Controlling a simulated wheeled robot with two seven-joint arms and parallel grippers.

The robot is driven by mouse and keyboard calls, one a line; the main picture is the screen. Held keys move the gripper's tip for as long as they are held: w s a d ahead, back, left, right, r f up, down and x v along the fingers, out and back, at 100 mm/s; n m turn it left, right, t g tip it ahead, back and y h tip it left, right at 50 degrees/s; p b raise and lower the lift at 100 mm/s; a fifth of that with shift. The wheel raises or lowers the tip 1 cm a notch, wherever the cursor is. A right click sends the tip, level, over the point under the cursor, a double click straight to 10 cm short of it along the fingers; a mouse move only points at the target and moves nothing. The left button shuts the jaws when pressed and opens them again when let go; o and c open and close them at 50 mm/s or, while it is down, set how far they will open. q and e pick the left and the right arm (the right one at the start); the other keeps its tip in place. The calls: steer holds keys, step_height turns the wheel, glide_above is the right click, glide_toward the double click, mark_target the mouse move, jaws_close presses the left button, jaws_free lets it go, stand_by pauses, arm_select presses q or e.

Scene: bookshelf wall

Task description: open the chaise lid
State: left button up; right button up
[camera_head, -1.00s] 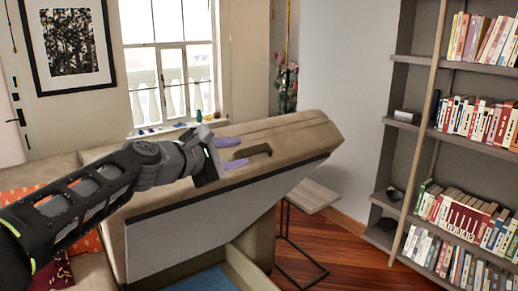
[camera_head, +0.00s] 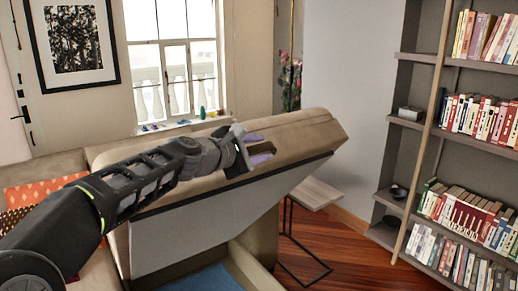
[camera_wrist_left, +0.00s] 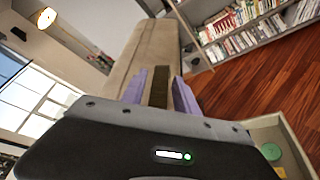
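The tan chaise lid (camera_head: 300,130) is raised and tilted above its base, with its grey underside (camera_head: 200,235) showing. It also shows in the left wrist view (camera_wrist_left: 152,42). A dark handle (camera_wrist_left: 159,88) is on the lid's upholstered side. My left gripper (camera_head: 258,149) is at this handle, with one purple finger on each side of it. The fingers look open, with narrow gaps beside the handle. The chaise's storage box (camera_head: 250,268) is open under the lid, with a blue bottom. My right gripper is not in view.
A small side table (camera_head: 315,193) with a thin black frame stands right of the chaise. Tall bookshelves (camera_head: 420,150) fill the right side. Wooden floor (camera_head: 345,250) lies clear between them. A sofa with orange cushions (camera_head: 35,200) is at the left.

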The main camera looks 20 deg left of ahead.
arm_select(q)
steer(key=shift+c, duration=0.5)
jaws_close()
stand_by(0.8)
